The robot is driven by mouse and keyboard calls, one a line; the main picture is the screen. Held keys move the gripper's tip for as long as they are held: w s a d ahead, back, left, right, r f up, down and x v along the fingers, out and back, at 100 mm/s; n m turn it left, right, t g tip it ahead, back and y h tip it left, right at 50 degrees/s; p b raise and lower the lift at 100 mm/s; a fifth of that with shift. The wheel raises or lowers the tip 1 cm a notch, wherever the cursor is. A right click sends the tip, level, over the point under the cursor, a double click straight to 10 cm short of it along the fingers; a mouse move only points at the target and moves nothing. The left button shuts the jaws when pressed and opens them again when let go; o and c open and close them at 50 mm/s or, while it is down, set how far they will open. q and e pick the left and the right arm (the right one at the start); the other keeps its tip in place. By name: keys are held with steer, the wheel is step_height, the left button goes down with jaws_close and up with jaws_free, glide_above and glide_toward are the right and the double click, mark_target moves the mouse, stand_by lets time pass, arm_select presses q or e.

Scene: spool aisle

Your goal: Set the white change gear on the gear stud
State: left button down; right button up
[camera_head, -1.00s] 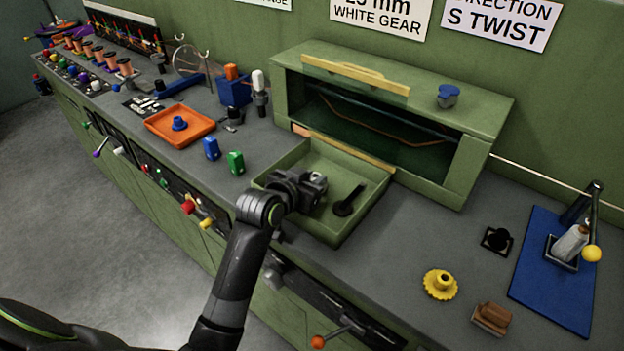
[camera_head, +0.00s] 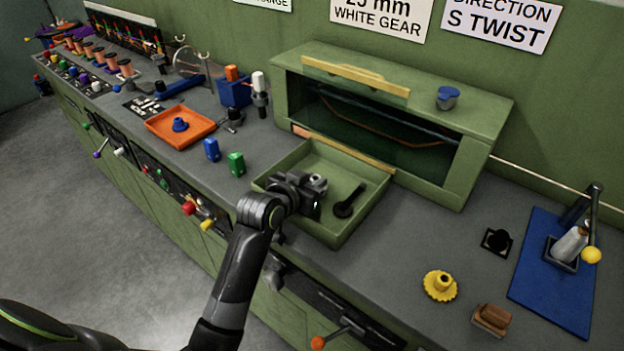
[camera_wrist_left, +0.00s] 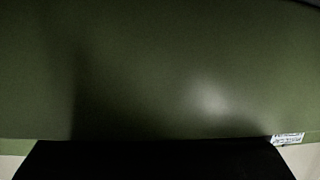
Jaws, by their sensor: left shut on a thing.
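My left gripper (camera_head: 316,193) is over the green open tray (camera_head: 283,165) in the head view. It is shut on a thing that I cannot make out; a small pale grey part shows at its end. No white gear can be told for certain in either view. A black part with a round end (camera_head: 346,208) lies in the tray to the right of the gripper. A small black square base with a round black top (camera_head: 496,241) stands on the counter; I cannot tell whether it is the gear stud. The left wrist view shows mostly a plain green surface above a dark shape. My right gripper is out of view.
A green cabinet (camera_head: 481,105) stands behind the tray. A yellow gear (camera_head: 440,286), a brown block (camera_head: 492,318) and a blue mat (camera_head: 541,305) with a lever are at right. Blue (camera_head: 211,149) and green (camera_head: 236,162) pieces and an orange tray (camera_head: 160,135) are at left.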

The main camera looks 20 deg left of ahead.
arm_select(q)
steer(key=shift+p, duration=0.4)
stand_by(0.5)
steer(key=shift+f, duration=0.2)
stand_by(0.5)
steer(key=shift+r, duration=0.2)
steer(key=shift+r+p, duration=0.65)
steer(key=shift+p, duration=0.3)
steer(key=shift+p, duration=0.35)
stand_by(0.3)
steer(key=shift+f+b, duration=0.45)
steer(key=shift+f, duration=0.4)
stand_by(0.3)
steer(key=shift+r, duration=0.15)
steer(key=shift+r+p, duration=0.7)
steer(key=shift+p, duration=0.3)
steer(key=shift+p, duration=0.35)
stand_by(0.4)
